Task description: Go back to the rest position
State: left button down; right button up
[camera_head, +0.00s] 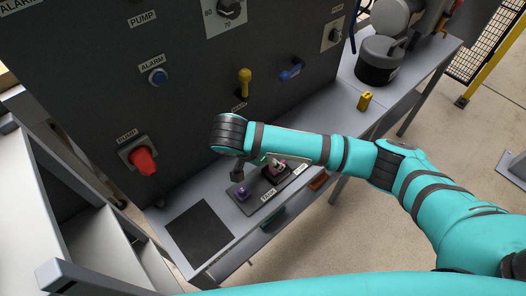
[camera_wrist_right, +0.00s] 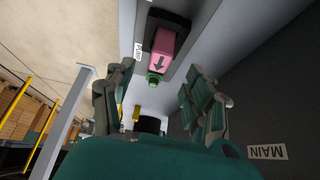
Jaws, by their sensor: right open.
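My right arm comes in from the right in the head view, over the grey bench (camera_head: 325,118). Its wrist hides most of the right gripper there. In the right wrist view the right gripper (camera_wrist_right: 160,72) has its two fingers spread wide, with nothing held between them. A pink block with an arrow (camera_wrist_right: 163,45) and a small green part (camera_wrist_right: 154,80) show past the fingertips, apart from them as far as I can tell. My left gripper is out of view.
A dark panel (camera_head: 195,110) stands behind the bench, with a red pump knob (camera_head: 143,160), blue alarm button (camera_head: 158,76), yellow lever (camera_head: 244,80) and blue handle (camera_head: 291,70). A purple knob (camera_head: 242,193), black mat (camera_head: 200,232) and yellow object (camera_head: 365,100) are on the bench.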

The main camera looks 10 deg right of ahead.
jog(key=v, duration=0.5)
jog(key=s+a+f+n+g+y, duration=0.2)
jog(key=s+a+f+n+y, duration=0.1)
jog(key=s+a+n+y, duration=0.7)
jog(key=s+d+f+n+t+h, duration=0.15)
jog(key=s+d, duration=0.25)
jog(key=d, duration=0.4)
jog(key=s+d+f+n+h, duration=0.1)
jog(key=s+d+f+h, duration=0.15)
jog(key=d, duration=0.65)
jog(key=s+d+f+n+t+h, duration=0.15)
jog(key=s+d, duration=0.25)
jog(key=d, duration=0.4)
notch_tip(320, 180, down, 26)
jog(key=g, duration=0.2)
jog(key=s+d+f+g, duration=0.1)
jog(key=s+d+f, duration=0.2)
jog(key=s+f, duration=1.4)
jog(key=shift+s, duration=0.45)
